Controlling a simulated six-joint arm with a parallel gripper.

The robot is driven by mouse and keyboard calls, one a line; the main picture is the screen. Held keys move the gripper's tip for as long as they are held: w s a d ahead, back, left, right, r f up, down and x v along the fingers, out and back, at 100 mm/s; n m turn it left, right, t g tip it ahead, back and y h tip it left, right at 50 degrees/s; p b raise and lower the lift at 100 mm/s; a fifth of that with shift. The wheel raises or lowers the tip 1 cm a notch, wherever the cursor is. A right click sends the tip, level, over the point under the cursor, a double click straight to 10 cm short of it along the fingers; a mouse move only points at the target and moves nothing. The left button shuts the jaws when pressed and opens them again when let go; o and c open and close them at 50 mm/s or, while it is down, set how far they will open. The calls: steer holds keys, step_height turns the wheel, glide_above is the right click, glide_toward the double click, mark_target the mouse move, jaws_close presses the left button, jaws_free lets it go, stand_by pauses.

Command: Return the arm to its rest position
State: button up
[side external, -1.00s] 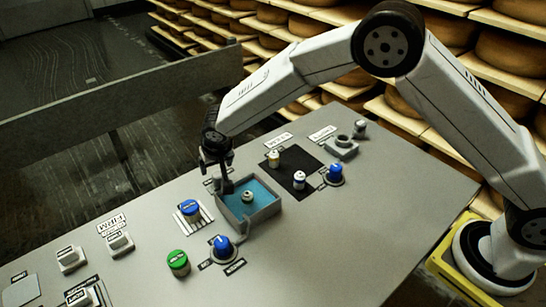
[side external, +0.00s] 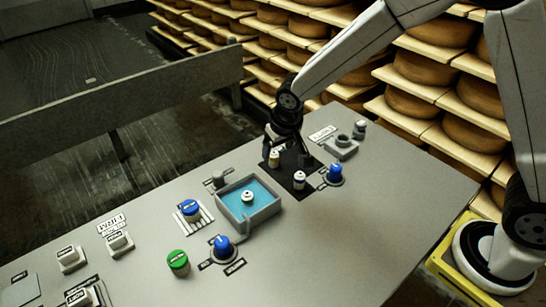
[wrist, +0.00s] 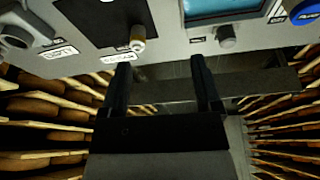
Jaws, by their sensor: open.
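My gripper (side external: 286,148) is over the far edge of the black mat (side external: 288,185), behind the blue tray. In the wrist view my gripper (wrist: 162,70) shows two spread fingers with nothing between them. A small cream bottle (side external: 274,159) stands on the mat close to the fingers; the wrist view shows it too (wrist: 138,40).
A grey holder (side external: 342,149) is at the back right. More knobs, a green button (side external: 178,263) and switches fill the panel's left. Cheese shelves (side external: 435,70) stand behind.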

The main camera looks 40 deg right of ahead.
steer(key=s+d, duration=0.4)
steer(key=s, duration=0.5)
steer(key=s+d+r+n, duration=0.1)
steer(key=s+d, duration=0.4)
steer(key=s, duration=0.3)
steer(key=shift+s+r+g, duration=0.3)
steer(key=shift+s+g, duration=0.05)
steer(key=shift+g, duration=0.05)
